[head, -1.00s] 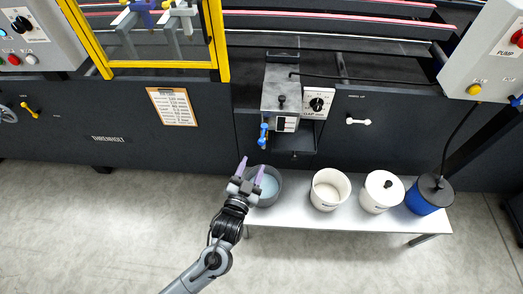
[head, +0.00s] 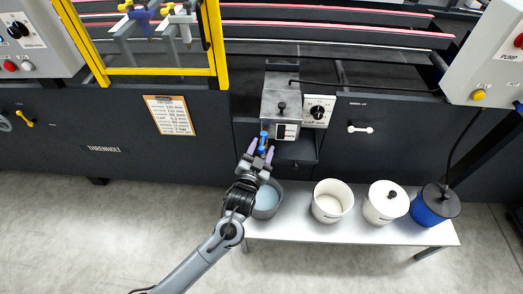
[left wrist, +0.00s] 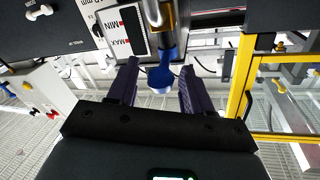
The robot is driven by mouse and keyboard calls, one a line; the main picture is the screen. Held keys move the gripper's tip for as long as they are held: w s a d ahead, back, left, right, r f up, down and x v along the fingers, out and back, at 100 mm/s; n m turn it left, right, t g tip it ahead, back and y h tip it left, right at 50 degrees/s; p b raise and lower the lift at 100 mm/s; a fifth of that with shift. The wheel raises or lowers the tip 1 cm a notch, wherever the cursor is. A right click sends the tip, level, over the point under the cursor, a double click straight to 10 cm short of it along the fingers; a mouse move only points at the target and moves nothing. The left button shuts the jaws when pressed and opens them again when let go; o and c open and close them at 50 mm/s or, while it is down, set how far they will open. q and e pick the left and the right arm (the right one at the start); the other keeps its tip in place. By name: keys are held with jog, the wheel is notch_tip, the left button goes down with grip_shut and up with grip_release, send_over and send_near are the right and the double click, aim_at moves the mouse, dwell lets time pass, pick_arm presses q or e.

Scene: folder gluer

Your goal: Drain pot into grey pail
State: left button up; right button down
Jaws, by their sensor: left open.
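The glue pot (head: 283,97) is a grey metal box on the machine front, with a black knob on its lid and a MIN/MAX level gauge. Its drain valve has a blue handle (head: 264,136), also seen in the left wrist view (left wrist: 161,76) below a brass and steel fitting. My left gripper (head: 261,151) is open, its two purple fingers on either side of the blue handle; contact cannot be told. The grey pail (head: 278,208) stands on the bench under the valve, partly hidden by my gripper, with pale blue contents. My right gripper is not in view.
A GAP dial box (head: 318,111) sits right of the pot. A yellow-framed guard (head: 150,72) is at upper left.

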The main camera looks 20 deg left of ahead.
pick_arm(q)
grip_shut()
dwell(0.4)
jog(key=shift+a+r, duration=0.1)
jog(key=shift+a, duration=0.05)
